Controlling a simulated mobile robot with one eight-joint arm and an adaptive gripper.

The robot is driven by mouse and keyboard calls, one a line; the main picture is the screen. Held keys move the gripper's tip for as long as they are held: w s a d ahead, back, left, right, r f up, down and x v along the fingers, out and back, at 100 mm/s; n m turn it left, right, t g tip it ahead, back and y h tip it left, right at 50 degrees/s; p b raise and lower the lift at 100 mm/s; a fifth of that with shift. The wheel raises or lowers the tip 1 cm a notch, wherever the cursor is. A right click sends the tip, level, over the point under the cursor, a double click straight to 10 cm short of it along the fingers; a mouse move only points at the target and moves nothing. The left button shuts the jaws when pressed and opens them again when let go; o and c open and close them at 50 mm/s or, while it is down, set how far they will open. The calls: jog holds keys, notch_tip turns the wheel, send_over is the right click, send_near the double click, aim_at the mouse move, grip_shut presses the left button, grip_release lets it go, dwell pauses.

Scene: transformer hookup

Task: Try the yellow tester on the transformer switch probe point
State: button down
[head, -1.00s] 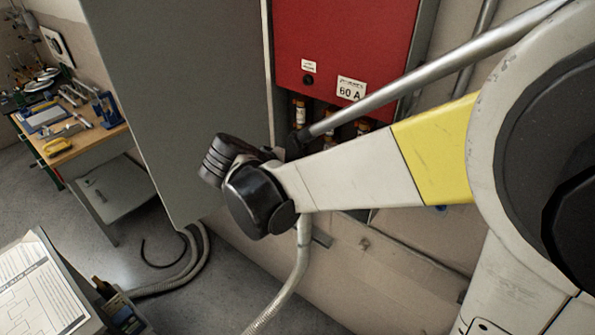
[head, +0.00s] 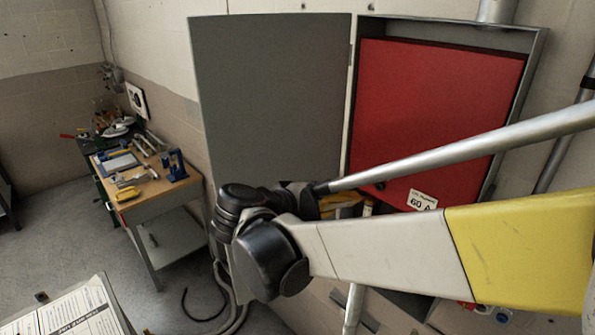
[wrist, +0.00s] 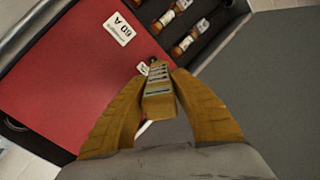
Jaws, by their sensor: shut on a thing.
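My gripper (wrist: 155,108) is shut on a small yellow tester (wrist: 158,104) with a grey striped face. In the wrist view, its tip points at the red panel (wrist: 75,85) of the wall cabinet. A small round black spot (wrist: 153,61) with a little white label (wrist: 142,69) shows just beyond the tip; it may be the probe point. I cannot tell whether the tip touches it. In the head view, my gripper (head: 338,203) is in front of the panel's lower left edge, partly behind my arm. The tester is not clear there.
The grey cabinet door (head: 275,100) stands open at the left. Several fuses (wrist: 185,42) sit beside the red panel's edge. A workbench (head: 150,198) with tools and another yellow thing (head: 127,194) is at the left. A printed sheet (head: 75,315) lies at the lower left.

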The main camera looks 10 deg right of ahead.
jog(key=shift+w+d, duration=0.8)
jog(key=shift+d, duration=0.2)
jog(key=shift+w+d, duration=0.75)
jog(key=shift+d, duration=0.25)
jog(key=shift+w+d, duration=0.35)
jog(key=shift+d, duration=0.15)
dwell(0.8)
